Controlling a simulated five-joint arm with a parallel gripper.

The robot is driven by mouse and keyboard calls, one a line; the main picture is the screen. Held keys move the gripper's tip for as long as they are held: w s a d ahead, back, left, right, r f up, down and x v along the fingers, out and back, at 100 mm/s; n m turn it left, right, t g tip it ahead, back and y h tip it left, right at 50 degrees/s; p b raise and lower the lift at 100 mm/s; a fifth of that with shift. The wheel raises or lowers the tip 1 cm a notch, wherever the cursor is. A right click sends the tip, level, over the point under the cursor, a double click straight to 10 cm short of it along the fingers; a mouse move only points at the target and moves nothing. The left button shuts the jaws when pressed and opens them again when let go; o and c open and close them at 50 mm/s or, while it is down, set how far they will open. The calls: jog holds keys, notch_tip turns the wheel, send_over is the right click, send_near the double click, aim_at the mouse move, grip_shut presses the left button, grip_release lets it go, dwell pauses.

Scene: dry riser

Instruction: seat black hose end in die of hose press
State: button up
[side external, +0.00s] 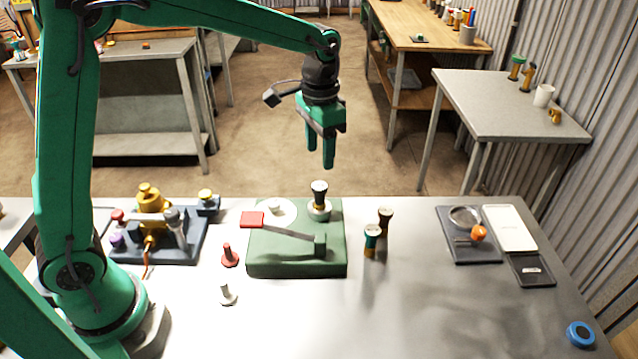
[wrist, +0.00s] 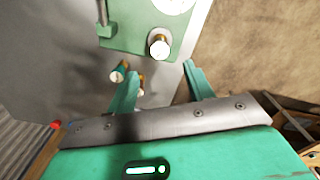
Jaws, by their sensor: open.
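The green hose press (side external: 295,262) stands on the grey bench, with a red-handled lever (side external: 252,219) lying across it and a pale disc on its top. My gripper (side external: 320,163) is open and empty, above and apart from the hose end, fingers pointing down. Both fingers show in the wrist view (wrist: 160,68), with clear space between them.
A teal hose end (side external: 371,240) and a brown one (side external: 385,222) stand right of the press. A red fitting (side external: 229,256) and white fitting (side external: 226,294) stand to its left. A valve assembly (side external: 155,240) is further left, a dark tray (side external: 468,240) right. Bench front right is mostly clear.

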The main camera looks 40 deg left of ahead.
jog(key=shift+r, duration=0.4)
dwell(0.3)
jog(key=s+a+r+n+t, duration=0.1)
jog(key=s+a+r+t, duration=0.1)
jog(key=s, duration=0.9)
jog(key=s+a+r+n+t, duration=0.2)
jog(key=s+a+r+t, duration=0.1)
jog(key=s, duration=0.8)
jog(key=shift+a+n+t, duration=0.3)
jog(key=shift+a, duration=0.4)
jog(key=shift+s, duration=0.1)
